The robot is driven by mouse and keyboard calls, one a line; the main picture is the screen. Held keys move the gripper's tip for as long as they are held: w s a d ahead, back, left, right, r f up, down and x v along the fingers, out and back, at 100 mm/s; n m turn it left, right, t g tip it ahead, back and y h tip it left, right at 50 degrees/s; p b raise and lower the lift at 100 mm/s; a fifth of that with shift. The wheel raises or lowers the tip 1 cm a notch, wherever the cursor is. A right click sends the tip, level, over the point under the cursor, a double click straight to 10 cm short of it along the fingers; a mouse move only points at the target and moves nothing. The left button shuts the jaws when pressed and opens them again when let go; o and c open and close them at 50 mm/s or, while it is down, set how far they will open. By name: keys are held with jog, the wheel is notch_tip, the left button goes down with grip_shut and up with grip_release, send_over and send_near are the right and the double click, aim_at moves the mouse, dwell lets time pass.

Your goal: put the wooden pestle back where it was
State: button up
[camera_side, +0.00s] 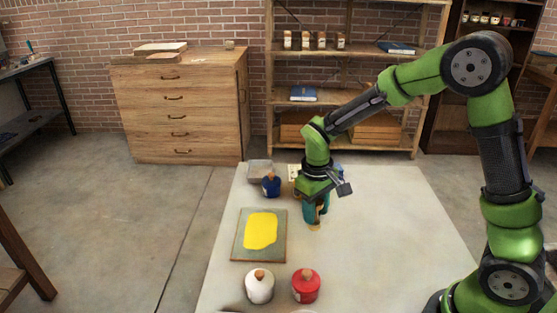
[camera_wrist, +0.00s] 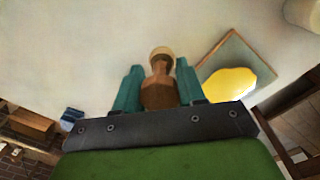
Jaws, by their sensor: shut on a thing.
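My gripper (camera_side: 316,213) is low over the pale table, to the right of the board with yellow on it. In the wrist view its two teal fingers (camera_wrist: 159,82) are shut on the wooden pestle (camera_wrist: 159,93), which has a brown body and a paler round end pointing away from the palm. In the side view only the pale end of the pestle (camera_side: 315,227) shows below the fingers. I cannot tell whether it touches the table. The fingers hide part of it. I cannot make out a marked resting place for it.
A board (camera_side: 242,251) bearing a yellow patch lies left of my gripper. A white jar (camera_side: 259,288) and a red jar (camera_side: 306,288) stand in front. A blue jar (camera_side: 271,187) and a grey slab (camera_side: 259,169) are behind. The table's right side is clear.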

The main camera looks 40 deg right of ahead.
jog(key=shift+w, duration=0.4)
jog(key=shift+w+f, duration=0.15)
jog(key=shift+f, duration=1.65)
jog(key=shift+f, duration=0.15)
jog(key=o, duration=1.1)
jog(key=shift+o, duration=0.2)
